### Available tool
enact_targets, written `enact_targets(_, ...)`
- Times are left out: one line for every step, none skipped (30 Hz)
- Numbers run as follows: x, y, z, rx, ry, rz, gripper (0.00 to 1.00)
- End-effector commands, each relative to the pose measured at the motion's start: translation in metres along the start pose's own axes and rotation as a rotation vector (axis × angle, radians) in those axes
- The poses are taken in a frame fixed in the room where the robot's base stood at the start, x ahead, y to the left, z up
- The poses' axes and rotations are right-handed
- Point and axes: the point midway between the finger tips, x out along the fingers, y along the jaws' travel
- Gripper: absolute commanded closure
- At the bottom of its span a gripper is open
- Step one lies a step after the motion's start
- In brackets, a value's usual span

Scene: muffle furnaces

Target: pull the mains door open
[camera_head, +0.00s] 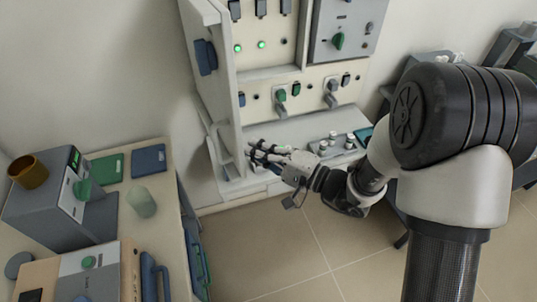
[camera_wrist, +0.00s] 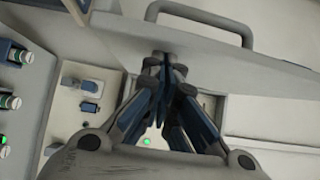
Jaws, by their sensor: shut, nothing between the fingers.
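The mains door appears to be the tall pale panel (camera_head: 222,95) at the left of the cabinet in the head view, standing out from the lit switch panel. In the wrist view it is a grey slab (camera_wrist: 250,72) with a bar handle (camera_wrist: 205,12) on its far side. My gripper (camera_head: 254,151) is on the switch-panel side of the door, low down. In the wrist view its fingers (camera_wrist: 172,68) are shut and empty, with tips close to the door's inner face. I cannot tell whether they touch it.
The cabinet's switches and green lamps (camera_head: 262,44) face the room beside the door. A bench (camera_head: 160,200) at the left carries a grey device (camera_head: 62,200), a cup and pads. The tiled floor (camera_head: 270,240) in front is clear. Dark equipment stands at the right.

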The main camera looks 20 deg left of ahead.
Motion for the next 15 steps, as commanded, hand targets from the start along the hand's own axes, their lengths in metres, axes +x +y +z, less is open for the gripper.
enact_targets(0.005, 0.002, 0.006, -0.002, -0.003, -0.001, 1.0)
enact_targets(0.007, 0.002, 0.009, -0.001, -0.002, -0.001, 1.0)
enact_targets(0.01, 0.002, 0.012, 0.0, -0.002, 0.0, 1.0)
enact_targets(0.012, 0.001, 0.015, 0.0, -0.002, -0.001, 1.0)
enact_targets(0.013, 0.001, 0.017, 0.0, -0.002, -0.001, 1.0)
enact_targets(0.015, 0.0, 0.019, -0.001, -0.001, -0.001, 1.0)
enact_targets(0.016, 0.0, 0.021, -0.001, -0.001, -0.001, 1.0)
enact_targets(0.017, 0.0, 0.022, 0.0, -0.001, -0.001, 1.0)
enact_targets(0.018, 0.0, 0.024, 0.0, -0.001, -0.001, 1.0)
enact_targets(0.019, 0.0, 0.025, 0.0, 0.0, -0.001, 1.0)
enact_targets(0.019, 0.0, 0.025, 0.001, 0.0, -0.001, 1.0)
enact_targets(0.02, 0.0, 0.026, 0.001, 0.001, -0.001, 1.0)
enact_targets(0.02, 0.0, 0.026, 0.001, 0.001, -0.001, 1.0)
enact_targets(0.02, 0.0, 0.026, 0.001, 0.001, -0.001, 1.0)
enact_targets(0.02, -0.001, 0.026, 0.001, 0.001, -0.001, 1.0)
